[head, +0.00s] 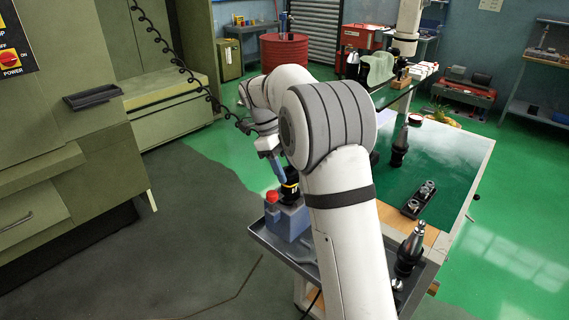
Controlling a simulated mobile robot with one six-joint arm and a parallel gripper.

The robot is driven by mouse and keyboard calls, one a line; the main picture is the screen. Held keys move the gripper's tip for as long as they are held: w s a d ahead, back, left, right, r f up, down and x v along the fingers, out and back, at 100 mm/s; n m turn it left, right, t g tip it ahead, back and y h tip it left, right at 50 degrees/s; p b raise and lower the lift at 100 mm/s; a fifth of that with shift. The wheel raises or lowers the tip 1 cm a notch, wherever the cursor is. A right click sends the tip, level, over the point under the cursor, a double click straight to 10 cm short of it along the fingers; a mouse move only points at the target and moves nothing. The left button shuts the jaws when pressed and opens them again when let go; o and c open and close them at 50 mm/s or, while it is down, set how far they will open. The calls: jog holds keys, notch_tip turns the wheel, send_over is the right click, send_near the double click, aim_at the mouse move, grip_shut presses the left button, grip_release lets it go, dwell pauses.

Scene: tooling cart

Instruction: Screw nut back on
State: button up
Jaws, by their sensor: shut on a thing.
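My gripper (271,152) is at the end of my arm, left of the cart, pointing down. It is shut on a slim blue piece, apparently a tool (279,171), whose lower end is close to a dark tool holder (291,188) with a yellow band. Contact between them is too small to tell. The holder stands upright in a blue-grey fixture block (288,220) with a red knob (271,196). I cannot make out the nut or its thread. My arm hides part of the space right of the block.
A grey tray (274,247) bears the block and another tool holder (410,250) at its right end. The green cart top (446,160) has a tool holder (400,146) and a small black tray (412,211) of metal parts. A green machine stands left.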

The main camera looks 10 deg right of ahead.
jog(key=m+y, duration=0.1)
jog(key=m, duration=0.1)
jog(key=shift+w+d+m+g+p, duration=0.1)
jog(key=shift+m+g+p, duration=0.2)
jog(key=shift+m+p, duration=0.1)
jog(key=o, duration=1.3)
jog(key=shift+c, duration=0.2)
